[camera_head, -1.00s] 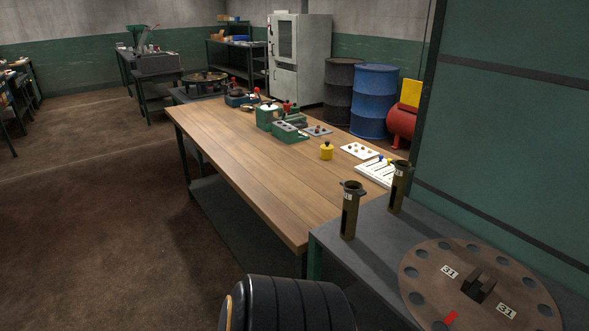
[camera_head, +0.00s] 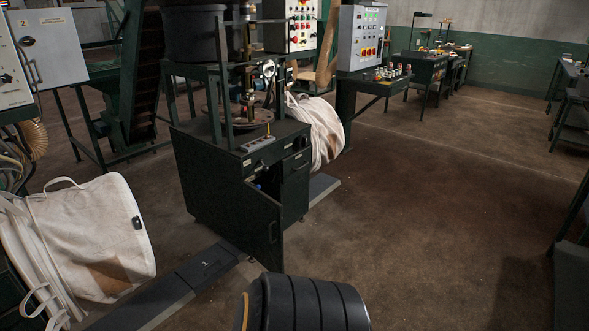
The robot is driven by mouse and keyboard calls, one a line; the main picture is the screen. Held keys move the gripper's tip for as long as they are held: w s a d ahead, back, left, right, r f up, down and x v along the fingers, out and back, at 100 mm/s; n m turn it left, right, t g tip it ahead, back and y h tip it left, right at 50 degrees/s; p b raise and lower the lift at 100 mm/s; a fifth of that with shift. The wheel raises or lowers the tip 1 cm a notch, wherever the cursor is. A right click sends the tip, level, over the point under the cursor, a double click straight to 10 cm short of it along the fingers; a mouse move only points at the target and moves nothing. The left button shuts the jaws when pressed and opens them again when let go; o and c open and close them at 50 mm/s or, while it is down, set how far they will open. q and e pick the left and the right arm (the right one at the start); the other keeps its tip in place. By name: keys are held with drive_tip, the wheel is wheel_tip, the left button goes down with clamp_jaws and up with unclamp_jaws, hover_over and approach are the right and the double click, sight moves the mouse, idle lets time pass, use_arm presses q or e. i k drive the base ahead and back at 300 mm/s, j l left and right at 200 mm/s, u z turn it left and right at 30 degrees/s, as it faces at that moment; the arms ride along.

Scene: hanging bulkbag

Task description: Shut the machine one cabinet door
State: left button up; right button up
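A dark green machine cabinet (camera_head: 212,180) stands at the middle left, with a round table and posts on top. Its front door (camera_head: 262,226) stands open, swung out toward me. A dark opening with a small blue thing (camera_head: 258,187) shows behind the door's top edge. A dark floor plate marked 1 (camera_head: 205,263) lies in front of the cabinet. Neither of my grippers is in view, and the door is untouched in this view.
A white bulk bag (camera_head: 85,235) lies at the left front, and another (camera_head: 318,130) is behind the cabinet. Control boxes (camera_head: 362,38) stand at the back. A panel marked 2 (camera_head: 50,47) is at upper left. The brown floor (camera_head: 420,210) to the right is clear.

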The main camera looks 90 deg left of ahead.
sight(264, 215)
drive_tip(key=u, duration=3.05)
